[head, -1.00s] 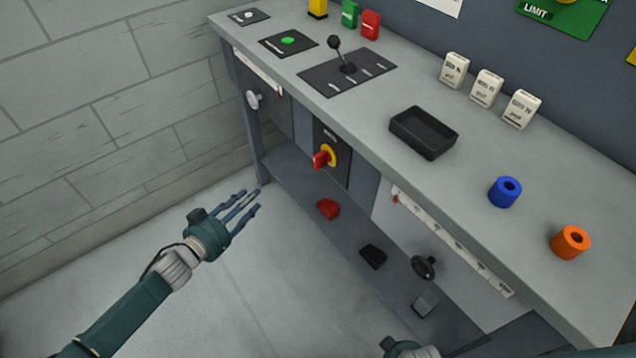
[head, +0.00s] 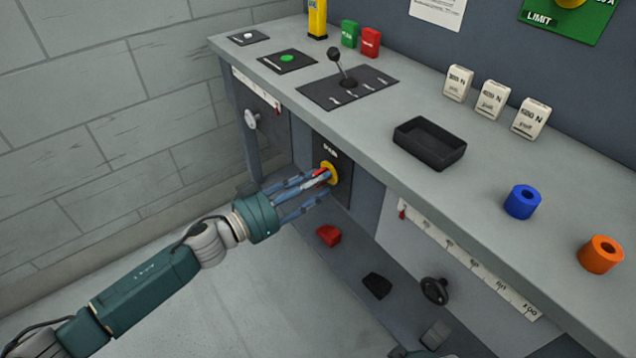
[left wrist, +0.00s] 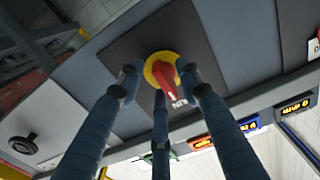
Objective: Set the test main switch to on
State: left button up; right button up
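The main switch is a red handle (head: 319,172) on a yellow round base (head: 331,174), set in a dark plate (head: 343,189) on the bench front. In the left wrist view the red handle (left wrist: 176,84) points toward white lettering at the plate's lower edge; I cannot read it surely. My left gripper (head: 321,183) is at the switch, its fingers spread around the handle. In the left wrist view the fingertips (left wrist: 160,83) stand either side of the handle, with a gap visible, and a third finger lies below. My right gripper's fingers are out of view.
The bench top (head: 370,125) overhangs the switch. On it are a lever (head: 343,75), a black tray (head: 430,143), and blue (head: 522,202) and orange (head: 601,254) cylinders. A red block (head: 328,235) and black block (head: 377,285) lie on the lower shelf. Free floor lies left.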

pick_arm(q)
jog(key=shift+w+d, duration=0.2)
jog(key=shift+d, duration=0.15)
grip_shut()
